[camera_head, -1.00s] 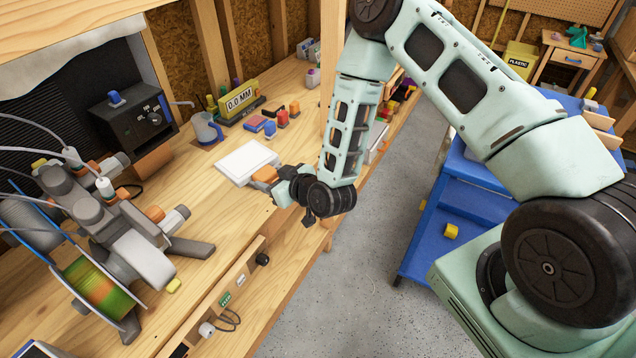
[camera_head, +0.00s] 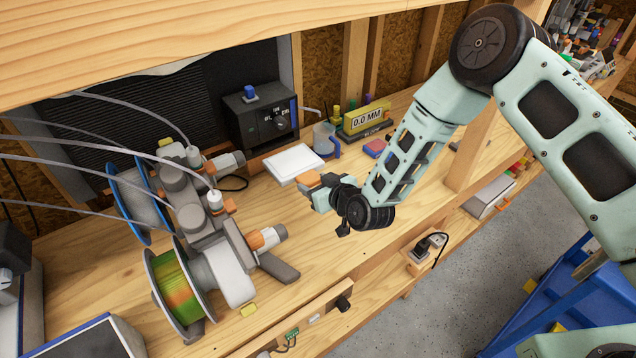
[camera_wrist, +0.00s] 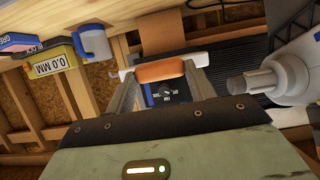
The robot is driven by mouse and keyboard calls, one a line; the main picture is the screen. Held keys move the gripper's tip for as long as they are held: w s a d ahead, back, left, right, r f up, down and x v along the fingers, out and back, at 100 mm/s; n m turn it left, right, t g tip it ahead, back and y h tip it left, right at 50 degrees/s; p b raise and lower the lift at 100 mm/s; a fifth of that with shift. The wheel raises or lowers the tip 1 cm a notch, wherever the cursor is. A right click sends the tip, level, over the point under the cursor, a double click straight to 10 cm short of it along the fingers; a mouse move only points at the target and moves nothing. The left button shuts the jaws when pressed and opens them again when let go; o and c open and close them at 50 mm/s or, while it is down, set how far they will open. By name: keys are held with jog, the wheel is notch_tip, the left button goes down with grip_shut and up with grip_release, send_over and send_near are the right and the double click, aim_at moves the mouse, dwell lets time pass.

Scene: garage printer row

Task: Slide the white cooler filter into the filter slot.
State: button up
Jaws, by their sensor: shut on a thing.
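The white cooler filter (camera_head: 293,163) is a flat white panel with an orange handle. My gripper (camera_head: 322,191) is shut on the handle and holds the filter out over the workbench, in front of the black control box (camera_head: 262,115). In the wrist view the orange handle (camera_wrist: 160,70) lies between my two fingers, with a thin white edge of the filter (camera_wrist: 202,58) beside it. The black box (camera_wrist: 165,93) shows beyond, between the fingers. I cannot make out the filter slot in either current view.
A grey spool machine (camera_head: 185,215) with tubes stands left of the filter. A blue-grey mug (camera_head: 325,138) and a yellow "0.0 MM" gauge (camera_head: 367,119) stand to the right.

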aim_at(298, 166)
jog(key=shift+b, duration=0.3)
jog(key=shift+w+a+f+b, duration=0.1)
jog(key=shift+w+a+b, duration=0.4)
jog(key=shift+w, duration=0.2)
jog(key=shift+w+a+b, duration=0.4)
jog(key=shift+w+b, duration=0.05)
jog(key=shift+w, duration=0.25)
jog(key=shift+w+a+b, duration=0.3)
jog(key=shift+w+a, duration=0.1)
jog(key=shift+w, duration=0.2)
jog(key=shift+b, duration=0.35)
jog(key=shift+w+a+b, duration=0.45)
jog(key=shift+w+b, duration=0.15)
jog(key=shift+w, duration=0.05)
jog(key=shift+w+a+b, duration=0.45)
jog(key=shift+w+b, duration=0.1)
jog(key=shift+w, duration=0.1)
jog(key=shift+w+b, duration=0.1)
jog(key=shift+b, duration=0.3)
